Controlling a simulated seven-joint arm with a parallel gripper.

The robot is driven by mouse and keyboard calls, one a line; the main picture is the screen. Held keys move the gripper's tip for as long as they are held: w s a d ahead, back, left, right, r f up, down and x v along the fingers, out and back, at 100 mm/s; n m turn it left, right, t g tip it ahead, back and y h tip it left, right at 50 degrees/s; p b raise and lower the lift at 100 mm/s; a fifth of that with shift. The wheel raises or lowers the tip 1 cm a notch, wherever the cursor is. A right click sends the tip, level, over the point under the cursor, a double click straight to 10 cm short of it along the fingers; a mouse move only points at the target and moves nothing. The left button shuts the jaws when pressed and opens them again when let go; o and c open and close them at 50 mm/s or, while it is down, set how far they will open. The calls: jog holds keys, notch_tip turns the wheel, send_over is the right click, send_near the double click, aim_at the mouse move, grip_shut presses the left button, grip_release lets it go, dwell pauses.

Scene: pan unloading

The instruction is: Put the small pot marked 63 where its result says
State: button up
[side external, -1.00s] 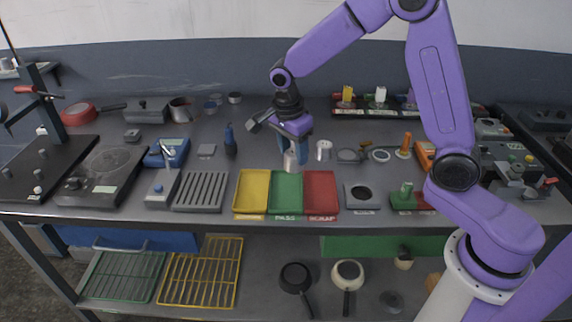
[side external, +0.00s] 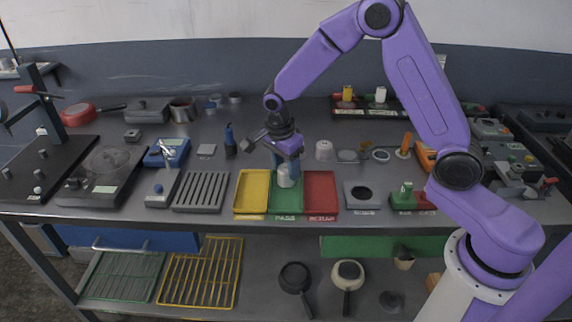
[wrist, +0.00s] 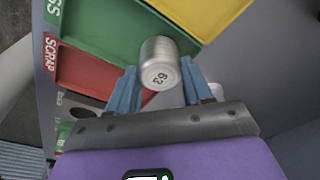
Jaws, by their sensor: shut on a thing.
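The small pot marked 63 (wrist: 160,68) is a silvery cylinder, its number facing the camera in the wrist view. My gripper (side external: 286,166) is shut on it, with blue fingers on either side. In the side external view the pot (side external: 286,177) is at the far part of the green PASS tray (side external: 287,204). I cannot tell whether it touches the tray floor. The yellow tray (side external: 252,190) lies to the left and the red SCRAP tray (side external: 320,190) to the right.
Another small pale pot (side external: 323,150) stands behind the red tray. A grey block with a round dark recess (side external: 361,194) sits right of the trays, and a ribbed grey rack (side external: 202,191) sits left. A dark blue bottle (side external: 230,142) stands behind the yellow tray.

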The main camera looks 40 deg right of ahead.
aim_at(281, 172)
jog(key=o, duration=1.2)
jog(key=shift+f, duration=0.1)
jog(key=shift+c, duration=0.2)
notch_tip(281, 172, up, 12)
jog(key=a, duration=0.1)
jog(key=shift+a, duration=0.4)
jog(key=s+d+n+y, duration=0.2)
jog(key=s+n, duration=2.8)
jog(key=s, duration=0.2)
jog(key=shift+d+f+n, duration=0.3)
jog(key=shift+d+f, duration=0.1)
jog(key=shift+f, duration=0.05)
